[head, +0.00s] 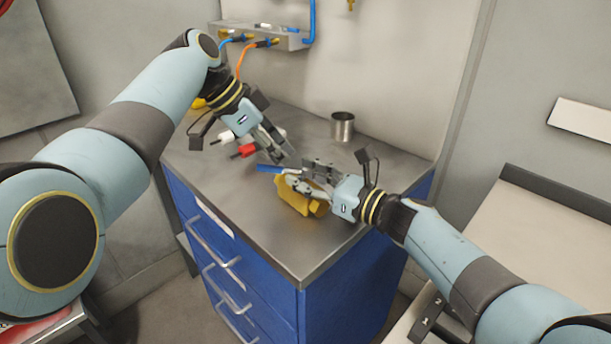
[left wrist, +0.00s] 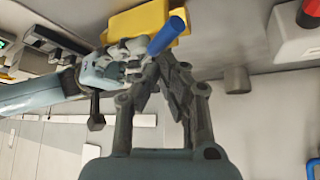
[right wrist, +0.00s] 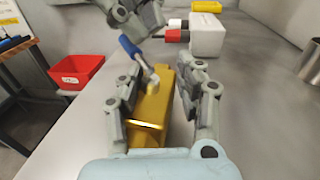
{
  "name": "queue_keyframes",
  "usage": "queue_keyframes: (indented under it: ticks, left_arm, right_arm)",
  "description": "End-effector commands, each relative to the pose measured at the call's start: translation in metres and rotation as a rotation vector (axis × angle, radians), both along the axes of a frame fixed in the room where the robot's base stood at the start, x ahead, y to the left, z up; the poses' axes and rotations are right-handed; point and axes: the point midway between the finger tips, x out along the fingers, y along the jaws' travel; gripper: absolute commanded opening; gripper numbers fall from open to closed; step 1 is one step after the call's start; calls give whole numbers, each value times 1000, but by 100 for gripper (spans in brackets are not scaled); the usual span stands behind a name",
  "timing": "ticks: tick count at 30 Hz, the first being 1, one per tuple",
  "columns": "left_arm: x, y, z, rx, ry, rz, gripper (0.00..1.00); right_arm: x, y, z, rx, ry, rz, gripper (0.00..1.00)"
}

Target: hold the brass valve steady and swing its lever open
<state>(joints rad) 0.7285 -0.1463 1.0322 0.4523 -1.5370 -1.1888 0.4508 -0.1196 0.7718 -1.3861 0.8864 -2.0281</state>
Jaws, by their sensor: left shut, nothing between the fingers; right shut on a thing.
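The brass valve (head: 294,197) lies on the metal top of the blue cabinet. In the right wrist view its yellow body (right wrist: 152,108) sits between the fingers of my right gripper (right wrist: 160,92), which is shut on it. The lever's blue handle (head: 272,169) slants up and away from the valve; in the right wrist view the handle (right wrist: 130,47) points to the upper left. My left gripper (head: 284,155) is shut and empty, just beyond the handle. In the left wrist view its fingertips are close below the blue handle (left wrist: 167,36); I cannot tell whether they touch.
A white block (right wrist: 207,36) with red and white cylinders stands beyond the valve, near my left gripper. A metal cup (head: 342,126) stands at the back. A red bin (right wrist: 76,74) is off to the left in the right wrist view. The front cabinet top is clear.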

Motion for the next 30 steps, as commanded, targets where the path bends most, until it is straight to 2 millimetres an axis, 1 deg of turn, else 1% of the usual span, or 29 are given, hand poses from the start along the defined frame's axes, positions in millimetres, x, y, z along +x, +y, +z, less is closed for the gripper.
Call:
queue_keyframes:
  ticks: [1,15,30]
  left_arm:
    - [-2,1,-4,2,7,0,0]
    - [-5,2,-24,6,18,-1,0]
    - [-5,6,-40,14,18,0,0]
  right_arm:
    - [0,0,1,3,-1,0,0]
    - [2,0,4,8,-5,-1,0]
    - [4,-1,7,10,-10,-1,0]
